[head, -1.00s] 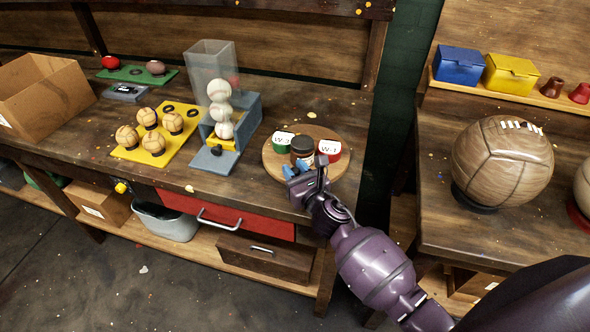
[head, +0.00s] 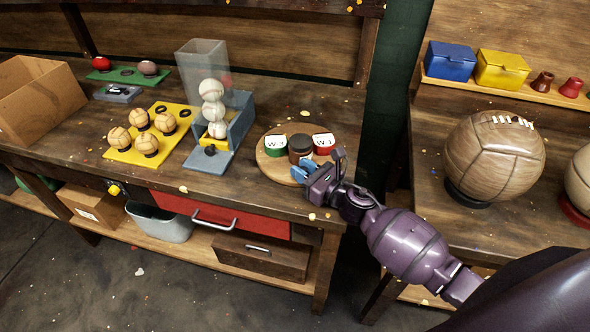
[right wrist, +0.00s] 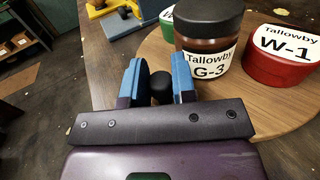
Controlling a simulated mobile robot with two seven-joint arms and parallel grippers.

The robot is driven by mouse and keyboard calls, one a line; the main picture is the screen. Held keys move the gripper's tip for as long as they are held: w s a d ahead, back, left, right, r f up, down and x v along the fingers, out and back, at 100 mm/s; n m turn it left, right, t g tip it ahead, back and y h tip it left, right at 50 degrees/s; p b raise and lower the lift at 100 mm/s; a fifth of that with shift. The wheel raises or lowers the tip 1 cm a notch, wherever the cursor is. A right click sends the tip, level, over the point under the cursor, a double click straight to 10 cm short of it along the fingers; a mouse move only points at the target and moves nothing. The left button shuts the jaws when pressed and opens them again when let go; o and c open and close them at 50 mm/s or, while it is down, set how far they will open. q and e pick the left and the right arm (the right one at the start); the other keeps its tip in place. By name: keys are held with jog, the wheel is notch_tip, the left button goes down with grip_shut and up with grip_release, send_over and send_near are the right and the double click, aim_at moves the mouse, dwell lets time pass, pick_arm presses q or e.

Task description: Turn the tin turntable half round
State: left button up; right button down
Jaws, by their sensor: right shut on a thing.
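The round wooden turntable (head: 268,168) lies near the front right corner of the workbench. On it stand a green tin with a white lid (head: 276,146), a brown jar with a dark lid (head: 300,147) and a red tin with a white lid (head: 323,144). In the right wrist view the jar (right wrist: 208,42) reads "Tallowby G-3" and the red tin (right wrist: 280,55) reads "Tallowby W-1". My right gripper (head: 305,172) is at the turntable's near right edge. Its blue fingers are shut on a black knob (right wrist: 161,88), which they partly hide. My left gripper is out of view.
A grey stand with stacked white balls (head: 212,110) and a yellow board with brown balls (head: 180,112) stand left of the turntable. A cardboard box (head: 40,95) is at far left. A second bench with a large leather ball (head: 495,155) stands right, across a gap.

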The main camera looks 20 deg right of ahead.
jog(key=shift+s+d+n+g+y, duration=0.1)
jog(key=shift+d+n+g+y, duration=0.3)
jog(key=shift+d+y, duration=0.1)
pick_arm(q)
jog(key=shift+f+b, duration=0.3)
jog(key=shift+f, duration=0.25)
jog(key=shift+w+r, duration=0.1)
pick_arm(e)
jog(key=c, duration=1.2)
grip_release()
jog(key=shift+c, duration=0.2)
jog(key=b+v, duration=0.1)
jog(key=v, duration=0.8)
jog(key=shift+s+d+f, duration=0.1)
jog(key=shift+s+d, duration=0.45)
jog(key=shift+s, duration=0.15)
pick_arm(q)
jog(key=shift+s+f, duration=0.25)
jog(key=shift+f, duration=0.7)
